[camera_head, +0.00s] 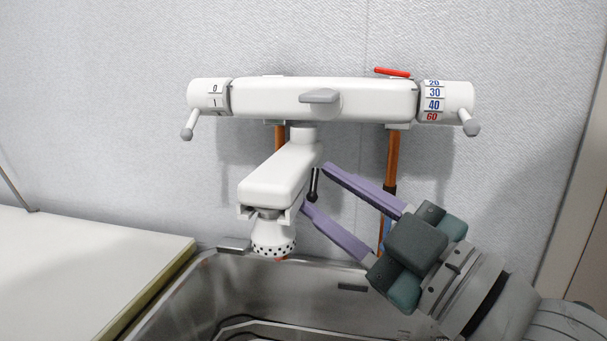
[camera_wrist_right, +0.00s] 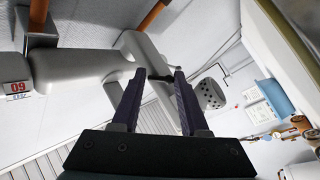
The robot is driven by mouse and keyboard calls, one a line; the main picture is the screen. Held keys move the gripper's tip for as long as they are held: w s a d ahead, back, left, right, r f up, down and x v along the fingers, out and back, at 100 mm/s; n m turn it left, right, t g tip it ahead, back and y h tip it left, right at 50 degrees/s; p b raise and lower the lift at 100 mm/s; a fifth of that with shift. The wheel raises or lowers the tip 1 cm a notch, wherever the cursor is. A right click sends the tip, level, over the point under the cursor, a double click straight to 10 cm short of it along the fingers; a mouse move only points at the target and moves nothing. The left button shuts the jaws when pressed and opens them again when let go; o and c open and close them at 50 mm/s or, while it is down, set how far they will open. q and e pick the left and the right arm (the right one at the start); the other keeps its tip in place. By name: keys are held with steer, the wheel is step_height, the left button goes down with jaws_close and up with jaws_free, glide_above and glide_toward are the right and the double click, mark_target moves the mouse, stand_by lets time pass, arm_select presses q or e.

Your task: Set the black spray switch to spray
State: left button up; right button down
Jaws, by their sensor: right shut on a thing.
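The black spray switch (camera_head: 314,184) is a short dark lever hanging at the right side of the white spout (camera_head: 277,177), above the perforated spray head (camera_head: 272,240). My right gripper (camera_head: 316,187) comes in from the lower right, its two purple fingertips on either side of the switch, one above and one below. It is shut on the switch. In the right wrist view the switch (camera_wrist_right: 160,76) spans between the fingertips, with the spout (camera_wrist_right: 143,52) behind. The exact contact is hard to make out. My left gripper is not in view.
The white mixer body (camera_head: 300,100) is on the wall, with a grey lever, a red lever and a knob at each end. Copper pipes (camera_head: 392,160) run below it. The steel basin (camera_head: 330,305) lies underneath. A white counter (camera_head: 80,265) is at left.

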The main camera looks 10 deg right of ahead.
steer(key=shift+c, duration=2.2)
jaws_free()
steer(key=v, duration=1)
